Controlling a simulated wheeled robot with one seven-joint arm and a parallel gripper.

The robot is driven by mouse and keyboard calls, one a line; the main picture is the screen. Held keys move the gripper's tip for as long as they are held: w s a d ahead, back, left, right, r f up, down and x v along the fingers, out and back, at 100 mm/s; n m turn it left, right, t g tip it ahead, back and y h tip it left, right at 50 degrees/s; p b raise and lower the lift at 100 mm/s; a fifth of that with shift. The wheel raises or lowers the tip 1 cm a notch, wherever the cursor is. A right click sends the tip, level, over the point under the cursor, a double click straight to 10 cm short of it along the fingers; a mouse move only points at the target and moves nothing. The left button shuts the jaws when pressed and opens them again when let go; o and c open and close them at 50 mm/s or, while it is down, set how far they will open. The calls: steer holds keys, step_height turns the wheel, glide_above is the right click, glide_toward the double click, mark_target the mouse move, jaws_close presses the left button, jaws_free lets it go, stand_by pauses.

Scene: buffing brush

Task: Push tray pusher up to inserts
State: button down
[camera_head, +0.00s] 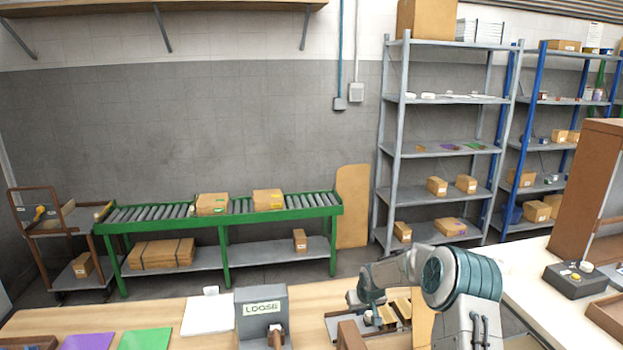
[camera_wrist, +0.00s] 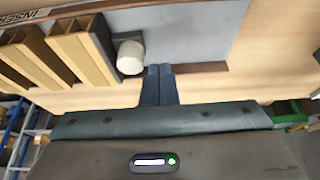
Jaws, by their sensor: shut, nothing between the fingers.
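The tray shows in the wrist view with a grey floor (camera_wrist: 205,30) and a brown rim (camera_wrist: 205,69). Light wooden inserts (camera_wrist: 85,50) stand in a row at its left. The pusher seems to be the dark grey block beside them with a white round knob (camera_wrist: 131,57). My gripper (camera_wrist: 160,70) is shut and empty, its dark fingertips just right of the knob; I cannot tell whether they touch it. In the head view the inserts (camera_head: 403,308) and knob (camera_head: 368,317) show beneath my arm, which hides part of the tray.
On the wooden bench stand a grey box marked LOOSE (camera_head: 262,312), a white sheet (camera_head: 207,314), and green (camera_head: 145,339) and purple (camera_head: 88,342) sheets. A brown upright block (camera_head: 351,335) stands near the tray. A dark control box (camera_head: 575,280) sits at right.

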mark_target(367, 315)
steer(key=shift+f, duration=0.15)
stand_by(0.5)
steer(key=shift+f+b, duration=1.6)
steer(key=shift+b, duration=0.05)
steer(key=shift+d, duration=0.1)
steer(key=shift+w+d, duration=0.2)
steer(key=shift+d, duration=0.85)
steer(key=shift+w+d, duration=0.2)
steer(key=shift+d, duration=0.85)
steer(key=shift+a+r, duration=0.1)
steer(key=shift+s+a+r, duration=0.1)
steer(key=shift+a+r, duration=0.15)
steer(key=shift+a, duration=0.25)
steer(key=shift+s+a+r, duration=0.1)
steer(key=shift+a+r, duration=0.1)
steer(key=shift+a, duration=0.25)
steer(key=shift+r+p, duration=1.6)
steer(key=shift+r, duration=2.4)
